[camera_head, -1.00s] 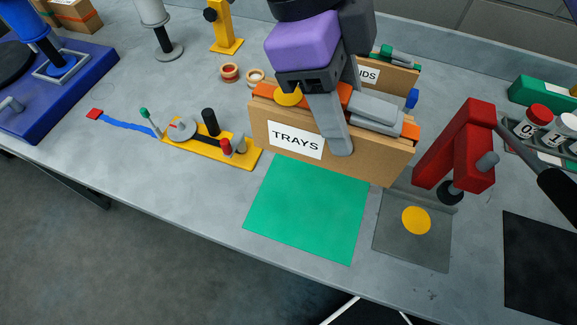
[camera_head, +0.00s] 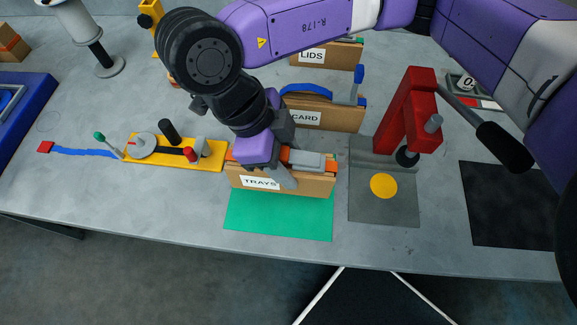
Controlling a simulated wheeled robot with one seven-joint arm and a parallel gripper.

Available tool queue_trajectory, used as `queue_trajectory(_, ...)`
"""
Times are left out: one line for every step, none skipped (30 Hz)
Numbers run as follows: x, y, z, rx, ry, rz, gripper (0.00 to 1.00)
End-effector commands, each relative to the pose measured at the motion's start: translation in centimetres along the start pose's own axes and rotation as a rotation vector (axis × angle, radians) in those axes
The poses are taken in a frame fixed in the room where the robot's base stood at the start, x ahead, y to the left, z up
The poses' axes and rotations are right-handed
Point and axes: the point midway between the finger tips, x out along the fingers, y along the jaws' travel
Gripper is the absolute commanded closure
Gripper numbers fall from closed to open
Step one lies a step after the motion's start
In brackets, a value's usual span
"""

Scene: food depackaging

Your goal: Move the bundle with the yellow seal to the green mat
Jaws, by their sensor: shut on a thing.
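A brown cardboard bundle labelled TRAYS (camera_head: 318,186) stands upright at the back of the green mat (camera_head: 278,217), with an orange band and a grey block along its top. It hides the mat's back edge; I cannot tell whether it rests on the mat or hangs just above it. My gripper (camera_head: 284,163) points down and is shut across the bundle. One grey finger lies against its labelled front; the other is hidden behind. No yellow seal shows now; my gripper covers that part of the top.
A CARD bundle (camera_head: 343,116) with blue fittings and a LIDS bundle (camera_head: 340,57) stand behind. A red press (camera_head: 411,112) and grey pad (camera_head: 398,209) with a yellow disc are right. A yellow fixture (camera_head: 209,149) is left. A black mat (camera_head: 510,205) lies far right.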

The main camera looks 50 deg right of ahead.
Motion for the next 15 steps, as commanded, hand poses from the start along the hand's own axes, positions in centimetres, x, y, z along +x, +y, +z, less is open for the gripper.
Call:
queue_trajectory(0.4,0.1,0.1,0.000,0.002,0.002,1.00)
queue_trajectory(0.7,0.1,0.2,0.000,0.001,0.002,1.00)
queue_trajectory(1.2,0.1,0.4,-0.001,0.002,0.004,1.00)
queue_trajectory(1.7,0.1,0.6,0.000,0.002,0.003,1.00)
queue_trajectory(2.0,0.1,0.8,0.001,0.002,0.004,1.00)
queue_trajectory(2.6,0.1,1.0,0.001,0.002,0.004,1.00)
queue_trajectory(2.9,0.1,1.1,0.001,0.003,0.003,1.00)
queue_trajectory(3.2,0.0,1.2,0.001,0.002,0.002,1.00)
queue_trajectory(3.5,0.0,1.4,0.000,0.001,0.001,1.00)
queue_trajectory(3.6,0.0,1.4,0.000,0.001,0.001,1.00)
queue_trajectory(3.7,0.0,1.5,-0.001,0.001,0.001,1.00)
queue_trajectory(3.8,0.0,1.5,-0.001,0.001,0.000,1.00)
queue_trajectory(3.8,0.0,1.5,-0.001,0.001,0.000,1.00)
queue_trajectory(3.8,0.0,1.5,-0.001,0.001,0.000,1.00)
queue_trajectory(3.8,0.0,1.5,-0.001,0.001,0.000,1.00)
